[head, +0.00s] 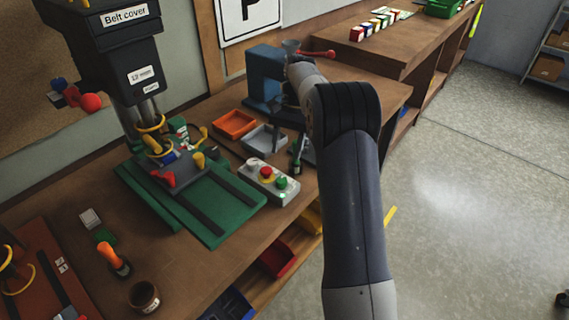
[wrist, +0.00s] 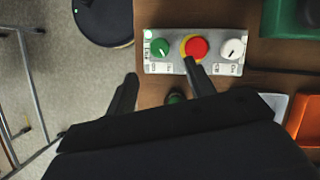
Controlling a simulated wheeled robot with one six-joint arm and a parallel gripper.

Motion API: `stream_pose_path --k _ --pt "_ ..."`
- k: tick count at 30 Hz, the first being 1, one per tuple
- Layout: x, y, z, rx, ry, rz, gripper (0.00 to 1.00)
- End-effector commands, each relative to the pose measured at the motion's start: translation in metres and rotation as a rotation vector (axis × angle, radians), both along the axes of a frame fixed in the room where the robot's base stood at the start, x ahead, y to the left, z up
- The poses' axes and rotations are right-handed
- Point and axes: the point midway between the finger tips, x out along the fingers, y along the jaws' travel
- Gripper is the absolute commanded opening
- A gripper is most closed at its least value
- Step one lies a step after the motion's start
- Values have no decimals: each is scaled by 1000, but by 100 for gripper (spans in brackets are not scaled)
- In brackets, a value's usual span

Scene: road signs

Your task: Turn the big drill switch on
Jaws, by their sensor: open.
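The big drill (head: 125,65) stands on the workbench at the left of the head view, with "Belt cover" on its black head and a green base (head: 225,205). A grey control box (head: 270,182) lies beside the base. In the wrist view the box (wrist: 170,67) carries a green button (wrist: 160,47), a red button on a yellow ring (wrist: 197,47) and a white knob (wrist: 233,48). My gripper (wrist: 160,70) is open and empty, its fingers over the box's near edge. The right fingertip overlaps the space below the red button; I cannot tell whether it touches.
A dark tool with a green handle (head: 297,152) stands near the box. An orange tray (head: 234,124) and a grey tray (head: 265,138) lie behind it. A blue machine (head: 265,75) stands farther back.

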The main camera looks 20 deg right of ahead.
Motion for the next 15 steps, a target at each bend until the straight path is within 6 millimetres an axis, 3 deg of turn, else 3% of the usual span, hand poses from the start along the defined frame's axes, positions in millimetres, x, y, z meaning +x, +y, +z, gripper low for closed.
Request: stream_pose_path --k 6,15 --pt "5 -4 16 0 0 0 51" --pt "6 -5 18 0 1 0 51"
